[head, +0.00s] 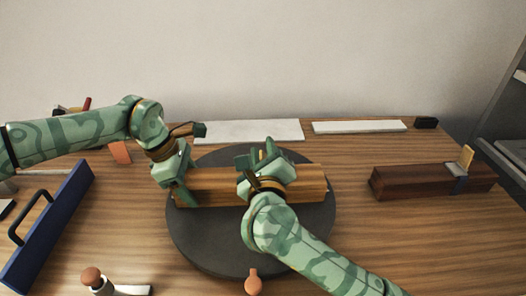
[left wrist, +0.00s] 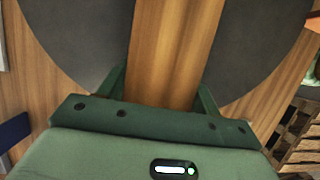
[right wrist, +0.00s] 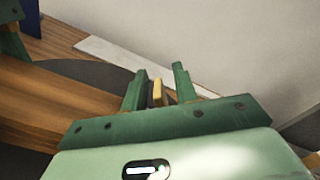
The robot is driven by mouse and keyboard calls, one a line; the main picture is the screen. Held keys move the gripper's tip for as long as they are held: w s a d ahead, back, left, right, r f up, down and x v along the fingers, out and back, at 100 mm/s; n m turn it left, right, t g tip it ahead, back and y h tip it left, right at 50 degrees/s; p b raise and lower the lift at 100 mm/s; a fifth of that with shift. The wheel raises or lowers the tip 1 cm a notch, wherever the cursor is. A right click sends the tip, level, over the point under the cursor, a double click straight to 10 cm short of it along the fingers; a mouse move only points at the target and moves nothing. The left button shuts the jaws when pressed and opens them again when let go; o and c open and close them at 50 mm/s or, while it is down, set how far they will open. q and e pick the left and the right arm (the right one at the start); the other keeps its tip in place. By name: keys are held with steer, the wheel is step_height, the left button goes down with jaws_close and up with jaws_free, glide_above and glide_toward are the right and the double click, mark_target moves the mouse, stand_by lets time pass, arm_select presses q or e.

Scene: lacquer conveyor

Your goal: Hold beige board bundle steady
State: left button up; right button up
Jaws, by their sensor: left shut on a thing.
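The beige board bundle (head: 215,185) is a long, striped wooden block lying across a dark round turntable (head: 200,239). My left gripper (head: 185,193) is shut around its left end; the left wrist view shows the bundle (left wrist: 172,45) between the two fingers. My right gripper (head: 257,158) is over the bundle's middle-right part and hides some of it. In the right wrist view, its fingers (right wrist: 158,85) stand apart, beside the bundle (right wrist: 60,100). A small yellow and dark piece (right wrist: 158,92) shows between them; I cannot tell whether it touches a finger.
A dark red-brown block (head: 415,183) with a clamp-like piece lies at right. A blue board with a handle (head: 55,225) lies at left. Pale slabs (head: 250,131) lie along the back. A knobbed tool (head: 95,280) is at the front left. The front right table is clear.

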jaws_close()
steer(key=shift+a+f+n, duration=0.35)
steer(key=shift+f+n, duration=0.1)
steer(key=shift+n, duration=0.65)
steer(key=shift+a+f+n, duration=0.3)
steer(key=shift+f+n, duration=0.1)
steer(key=shift+n, duration=0.7)
jaws_free()
step_height(320, 180, up, 10)
